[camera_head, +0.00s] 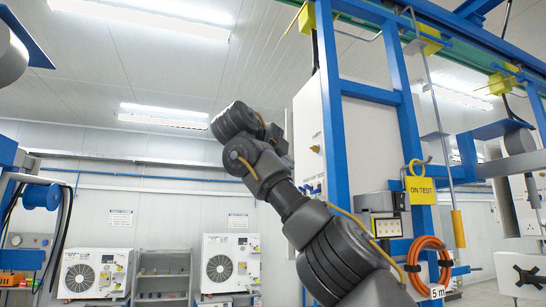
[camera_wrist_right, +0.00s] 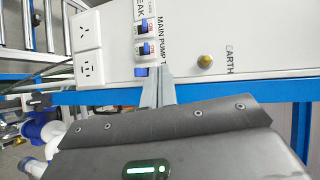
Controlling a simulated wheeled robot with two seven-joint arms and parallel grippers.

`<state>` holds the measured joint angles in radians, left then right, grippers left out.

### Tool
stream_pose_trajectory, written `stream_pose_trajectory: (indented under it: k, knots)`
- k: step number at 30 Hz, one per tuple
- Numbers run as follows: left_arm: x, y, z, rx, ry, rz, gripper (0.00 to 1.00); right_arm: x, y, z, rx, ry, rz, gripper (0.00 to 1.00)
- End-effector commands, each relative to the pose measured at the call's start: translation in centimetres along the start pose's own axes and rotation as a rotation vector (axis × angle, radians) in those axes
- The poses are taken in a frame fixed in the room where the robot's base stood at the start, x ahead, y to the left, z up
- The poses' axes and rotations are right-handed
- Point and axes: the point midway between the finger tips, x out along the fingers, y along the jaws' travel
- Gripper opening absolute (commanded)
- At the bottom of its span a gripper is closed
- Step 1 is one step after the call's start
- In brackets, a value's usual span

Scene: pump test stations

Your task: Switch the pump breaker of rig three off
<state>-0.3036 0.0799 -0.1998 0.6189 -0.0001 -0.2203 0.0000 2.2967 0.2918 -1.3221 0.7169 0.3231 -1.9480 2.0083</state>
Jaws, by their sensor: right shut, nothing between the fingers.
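A white panel (camera_wrist_right: 190,30) fills the top of the right wrist view, turned sideways. It carries a row of small breakers with blue levers: an upper one (camera_wrist_right: 147,27), a middle one (camera_wrist_right: 145,48) and a lower one (camera_wrist_right: 141,71) partly cut by my fingers. Lettering beside them reads "MAIN PUMP" and more that is hidden. My right gripper (camera_wrist_right: 158,74) is shut and empty, its tips in front of the panel by the lower breaker; I cannot tell if they touch. No rig number is readable.
Blue frame posts (camera_head: 330,110) border the panel. A yellow "ON TEST" tag (camera_head: 420,188), an orange hose coil (camera_head: 428,262) and a grey instrument box (camera_head: 383,203) are at its right. White sockets (camera_wrist_right: 88,50) and a brass earth stud (camera_wrist_right: 206,62) flank the breakers.

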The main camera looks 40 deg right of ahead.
Motion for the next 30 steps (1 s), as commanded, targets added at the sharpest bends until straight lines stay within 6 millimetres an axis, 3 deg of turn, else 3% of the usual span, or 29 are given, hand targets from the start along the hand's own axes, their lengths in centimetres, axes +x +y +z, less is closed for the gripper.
stream_pose_trajectory:
  k: [7, 21, 30]
  knots:
    - [-0.2, -0.1, -0.6, 0.0, 0.007, -0.001, 0.0, 1.0, 0.0, 0.1, -0.002, -0.001, 0.001, 0.0]
    - [-1.9, -0.1, -0.7, 0.0, 0.007, -0.001, 0.0, 7.1, -0.1, 0.2, -0.004, -0.003, 0.0, 0.0]
    - [-2.4, -0.1, -0.6, 0.0, 0.006, -0.001, 0.0, 8.8, 0.0, 0.2, -0.002, -0.005, -0.001, 0.0]
